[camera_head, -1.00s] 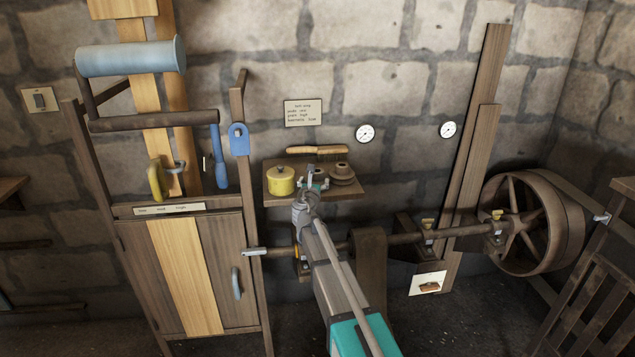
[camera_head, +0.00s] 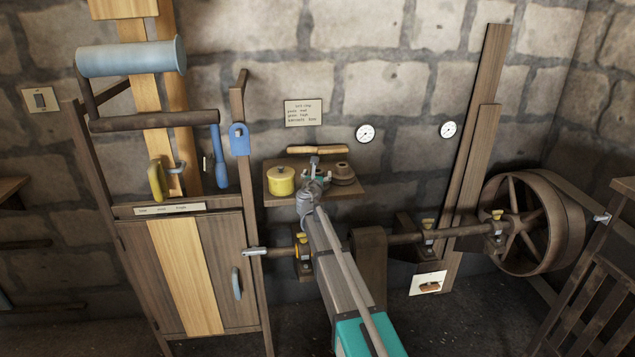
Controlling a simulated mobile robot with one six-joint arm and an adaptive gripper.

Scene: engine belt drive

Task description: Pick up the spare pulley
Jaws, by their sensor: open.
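A brown, stepped round piece that looks like the spare pulley (camera_head: 343,175) sits at the right end of the small wall shelf (camera_head: 348,190). My gripper (camera_head: 315,163) is over the middle of the shelf, just left of this piece. It is open, and I see nothing held in it. The wrist and arm hide the shelf's front middle. The fingers are small here, and I cannot tell whether they touch anything.
A yellow lidded pot (camera_head: 281,182) stands left of my gripper. A wooden-handled brush (camera_head: 319,150) lies at the shelf's back. A horizontal shaft (camera_head: 391,239) runs below to a big spoked wheel (camera_head: 525,222). A wooden cabinet (camera_head: 187,275) stands left.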

